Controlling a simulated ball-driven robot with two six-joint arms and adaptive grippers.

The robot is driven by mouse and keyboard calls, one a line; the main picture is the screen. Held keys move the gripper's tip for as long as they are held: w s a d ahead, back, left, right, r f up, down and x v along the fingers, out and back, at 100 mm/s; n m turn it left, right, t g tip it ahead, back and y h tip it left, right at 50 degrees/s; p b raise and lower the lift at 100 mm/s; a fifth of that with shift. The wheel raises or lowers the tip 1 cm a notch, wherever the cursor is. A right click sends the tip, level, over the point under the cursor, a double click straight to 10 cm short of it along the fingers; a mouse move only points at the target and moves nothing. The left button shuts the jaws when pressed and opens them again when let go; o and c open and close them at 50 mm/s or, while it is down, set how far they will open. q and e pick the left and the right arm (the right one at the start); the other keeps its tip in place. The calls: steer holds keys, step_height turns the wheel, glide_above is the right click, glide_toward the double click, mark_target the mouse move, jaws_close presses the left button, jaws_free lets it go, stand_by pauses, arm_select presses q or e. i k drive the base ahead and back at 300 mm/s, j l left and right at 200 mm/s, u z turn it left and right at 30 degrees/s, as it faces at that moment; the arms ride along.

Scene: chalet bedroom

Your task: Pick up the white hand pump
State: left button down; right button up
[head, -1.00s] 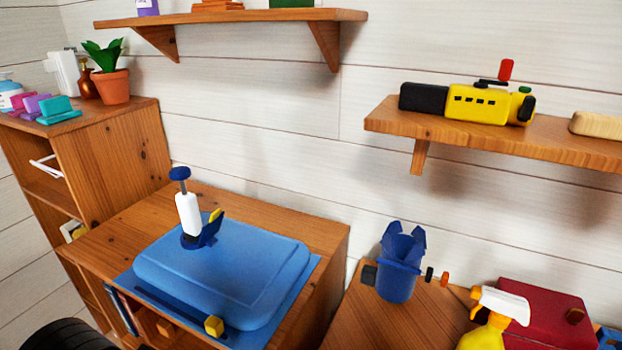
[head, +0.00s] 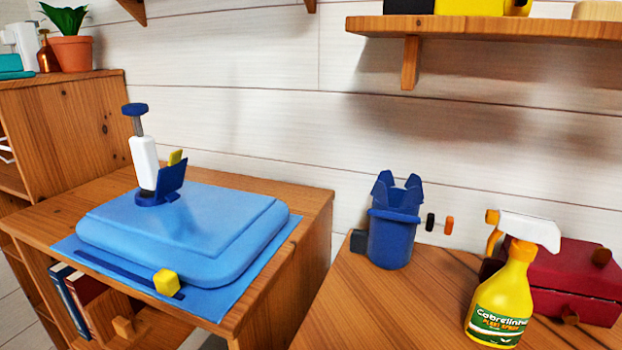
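The white hand pump (head: 144,162) stands upright, slightly tilted, at the far left of a blue cushion-like pad (head: 185,230). It has a white barrel, a grey rod and a round blue handle on top. A blue bracket and a small yellow piece sit against its right side at the base, hiding part of the lower barrel. Neither of my grippers shows in the head view.
The pad lies on a wooden cabinet (head: 318,205) with open shelves below. To the right, a wooden table (head: 350,315) holds a blue cup-like object (head: 391,240), a yellow spray bottle (head: 505,300) and a red box (head: 575,280). A wall shelf (head: 480,30) overhangs it.

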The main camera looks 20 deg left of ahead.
mark_target(144, 152)
steer(key=u, duration=1.35)
steer(key=k+u, duration=0.15)
steer(key=u, duration=0.3)
steer(key=k+j+u, duration=0.1)
steer(key=u, duration=0.35)
steer(key=k+j+u, duration=0.15)
steer(key=u, duration=0.25)
steer(key=k, duration=0.05)
